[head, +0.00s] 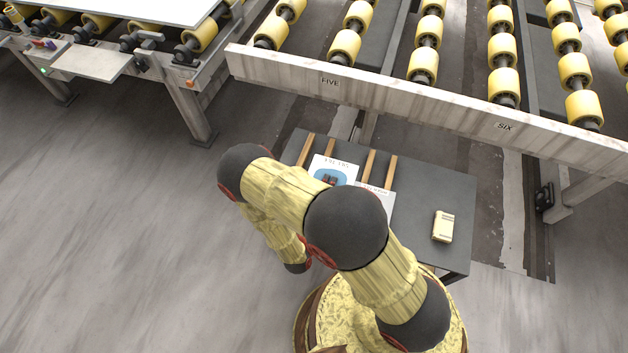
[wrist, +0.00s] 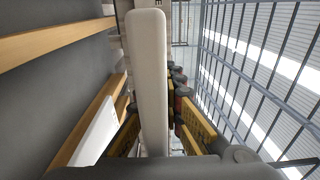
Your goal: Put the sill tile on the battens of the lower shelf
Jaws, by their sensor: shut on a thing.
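The sill tile (wrist: 148,70) is a long, pale slab with a rounded end, seen nearly edge-on in the wrist view. My gripper (wrist: 157,118) is shut on it, a yellow-and-black finger on each side. In the wrist view a dark shelf surface (wrist: 60,85) with wooden battens (wrist: 50,42) lies to the left of the tile; I see no contact between them. In the head view wooden battens (head: 368,166) lie on a dark top (head: 425,190); I cannot tell which shelf level this is. My arm hides the gripper and tile there.
White printed sheets (head: 343,164) lie among the battens, one with a blue picture. A small cream-yellow box (head: 443,226) stands at the right of the dark top. A pale beam (head: 420,95) and roller conveyors (head: 422,62) are behind. Open floor (head: 110,250) lies left.

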